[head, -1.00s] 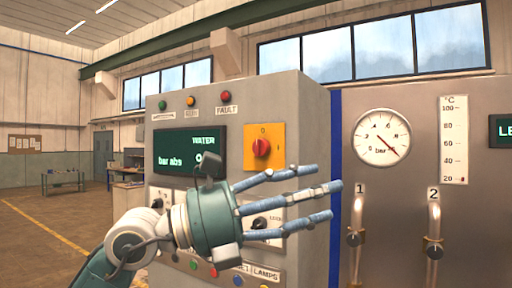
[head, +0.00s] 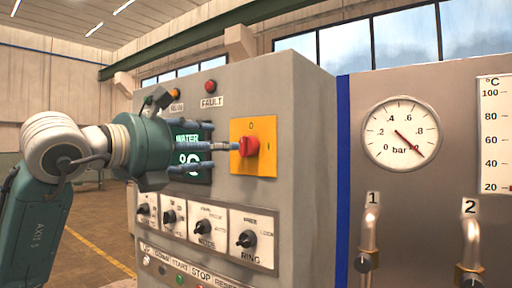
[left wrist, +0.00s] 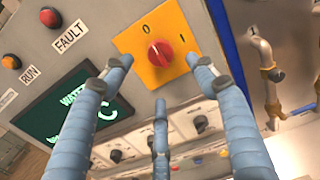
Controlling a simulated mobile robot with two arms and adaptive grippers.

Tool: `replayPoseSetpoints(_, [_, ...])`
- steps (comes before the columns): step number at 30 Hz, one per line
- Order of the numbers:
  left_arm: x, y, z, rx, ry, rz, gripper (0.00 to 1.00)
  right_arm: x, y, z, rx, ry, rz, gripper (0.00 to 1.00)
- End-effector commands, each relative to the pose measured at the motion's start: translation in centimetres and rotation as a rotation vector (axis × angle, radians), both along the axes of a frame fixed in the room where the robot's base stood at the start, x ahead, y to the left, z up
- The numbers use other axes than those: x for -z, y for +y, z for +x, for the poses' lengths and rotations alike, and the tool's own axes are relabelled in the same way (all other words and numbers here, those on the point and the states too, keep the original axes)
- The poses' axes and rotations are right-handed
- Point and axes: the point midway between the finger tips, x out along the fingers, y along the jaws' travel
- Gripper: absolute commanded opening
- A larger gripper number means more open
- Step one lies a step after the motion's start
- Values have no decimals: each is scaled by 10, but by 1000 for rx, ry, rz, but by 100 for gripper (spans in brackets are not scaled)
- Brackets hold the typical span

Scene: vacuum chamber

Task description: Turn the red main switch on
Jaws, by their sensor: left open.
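The red main switch (head: 249,146) is a round knob on a yellow square plate (head: 268,163) on the grey cabinet's front. In the left wrist view the red knob (left wrist: 160,53) faces me, with the marks 0 and 1 on its plate. I cannot tell for sure which mark it points to. My left gripper (head: 222,147) is open, its three blue fingers reaching toward the knob from the left. In the left wrist view its fingertips (left wrist: 160,72) are spread left, right and below the knob. Contact is not clear. My right gripper is not in view.
A green display (head: 193,172) is partly hidden behind my left fingers. Several black selector knobs (head: 205,227) sit below the switch, lamps above. Right of the blue strip (head: 343,170), a panel carries a pressure gauge (head: 402,133) and two piped valves (head: 366,235).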

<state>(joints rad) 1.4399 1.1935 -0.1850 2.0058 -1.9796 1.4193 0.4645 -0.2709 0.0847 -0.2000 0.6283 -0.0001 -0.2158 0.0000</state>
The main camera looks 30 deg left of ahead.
Motion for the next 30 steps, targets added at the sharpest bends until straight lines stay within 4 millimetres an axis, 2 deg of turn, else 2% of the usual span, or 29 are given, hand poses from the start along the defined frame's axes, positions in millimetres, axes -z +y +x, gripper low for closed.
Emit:
replayPoseSetpoints(5, [-2, -2, 20, 1, 4, -2, 58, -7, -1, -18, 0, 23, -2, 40])
replayPoseSetpoints(9, [-2, -4, 48, 3, 4, -3, 58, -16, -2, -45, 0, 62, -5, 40])
replayPoseSetpoints(12, [-2, -6, 67, 3, 4, -2, 58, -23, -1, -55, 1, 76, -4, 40])
replayPoseSetpoints(16, [-1, -8, 88, 3, 4, -2, 58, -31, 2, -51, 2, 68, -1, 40])
replayPoseSetpoints(24, [1, -9, 106, 2, 1, -1, 58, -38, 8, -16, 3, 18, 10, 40])
replayPoseSetpoints(30, [1, -9, 106, 1, 0, 0, 58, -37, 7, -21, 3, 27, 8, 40])
